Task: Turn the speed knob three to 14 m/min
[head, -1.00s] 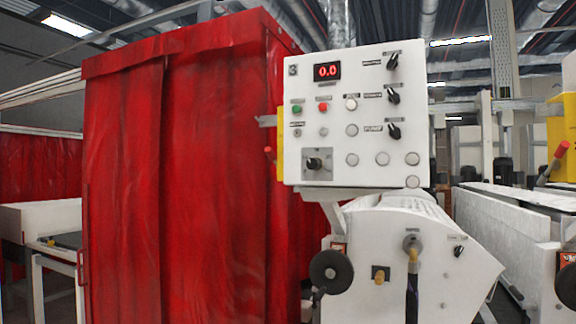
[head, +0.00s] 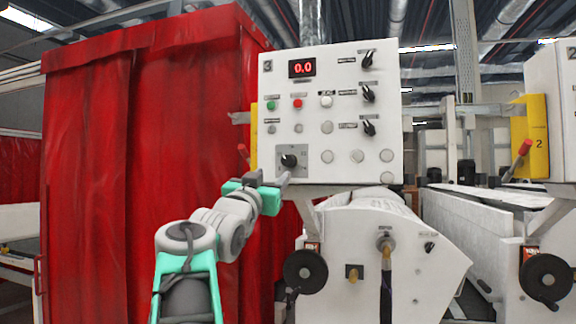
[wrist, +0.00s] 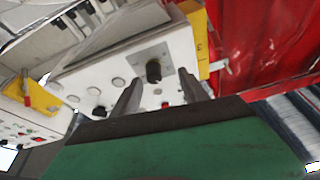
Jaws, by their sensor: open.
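The white control panel (head: 335,75) marked 3 has a red display (head: 302,67) reading 0.0. A black knob (head: 289,161) sits on a grey square plate (head: 302,150) at the panel's lower left. It also shows in the wrist view (wrist: 153,71), framed between my fingertips. My gripper (head: 270,180) is open and empty, just below and left of this knob in the head view. In the wrist view my gripper (wrist: 159,76) points at the knob, with a finger on each side. I cannot tell the remaining gap. The small labels are unreadable.
Three more black knobs run down the panel's right side, the middle one (head: 368,94) among them. Green (head: 271,105) and red (head: 297,103) buttons are above the plate. A handwheel (head: 305,272) is below.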

